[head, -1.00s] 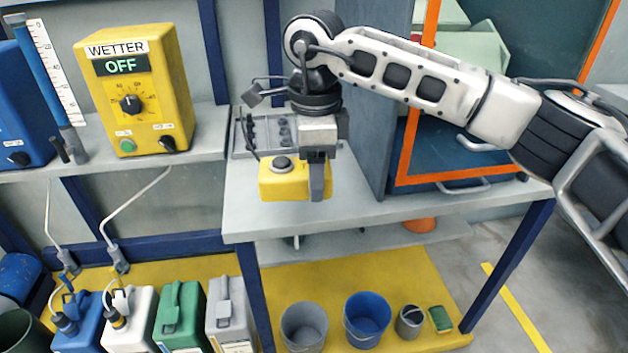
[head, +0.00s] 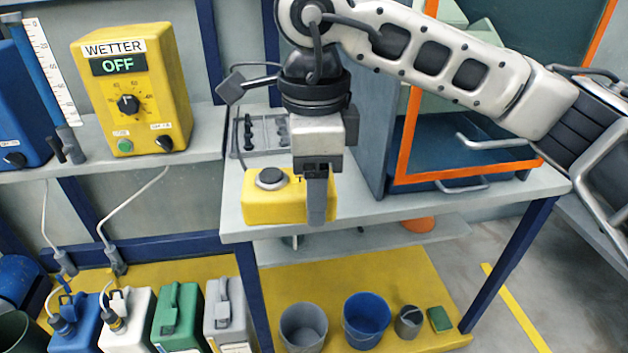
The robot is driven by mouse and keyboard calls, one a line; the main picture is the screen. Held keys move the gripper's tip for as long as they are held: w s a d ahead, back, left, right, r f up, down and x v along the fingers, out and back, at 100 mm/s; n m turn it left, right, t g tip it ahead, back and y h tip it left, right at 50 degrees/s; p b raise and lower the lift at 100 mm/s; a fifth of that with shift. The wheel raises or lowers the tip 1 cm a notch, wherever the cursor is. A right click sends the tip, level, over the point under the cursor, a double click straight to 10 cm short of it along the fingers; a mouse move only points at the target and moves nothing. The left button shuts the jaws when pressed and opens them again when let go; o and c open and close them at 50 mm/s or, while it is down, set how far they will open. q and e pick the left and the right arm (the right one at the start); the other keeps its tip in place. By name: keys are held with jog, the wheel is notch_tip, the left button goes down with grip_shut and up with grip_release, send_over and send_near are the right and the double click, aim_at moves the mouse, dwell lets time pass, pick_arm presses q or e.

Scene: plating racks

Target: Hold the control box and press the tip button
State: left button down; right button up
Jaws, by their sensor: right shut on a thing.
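The yellow control box (head: 262,205) is in front of my body, over the front part of the grey table. A round dark button with a grey rim (head: 271,177) sits on its top and is uncovered. My right gripper (head: 316,200) comes down from above and is shut on the right part of the box. One dark finger shows in front of the box's near face; the other finger is hidden. I cannot tell for certain whether the box's underside is clear of the table. My left gripper is not in view.
A yellow WETTER unit (head: 165,95) reading OFF stands on the left shelf. A grey tray of dark fittings (head: 262,136) lies behind the box. An orange-framed cabinet (head: 400,165) stands at the right. Canisters (head: 181,320) and buckets (head: 367,318) stand below. The table's right front is bare.

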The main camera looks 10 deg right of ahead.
jog(key=shift+w+d+f+b, duration=0.15)
jog(key=shift+w+f+b, duration=0.45)
jog(key=shift+w+f, duration=0.35)
jog(key=shift+w+d+f+b, duration=0.3)
jog(key=shift+w+f+b, duration=0.3)
jog(key=shift+w+f, duration=1.25)
jog(key=shift+w+d+f+b, duration=0.35)
jog(key=shift+w+f+b, duration=0.2)
jog(key=shift+w+f, duration=1.25)
jog(key=shift+w+d+f+b, duration=0.3)
jog(key=shift+w+f+b, duration=0.3)
jog(key=shift+w+f, duration=1.2)
jog(key=shift+w+r, duration=0.5)
jog(key=shift+f+b, duration=0.3)
jog(key=shift+f, duration=0.3)
jog(key=o, duration=1.1)
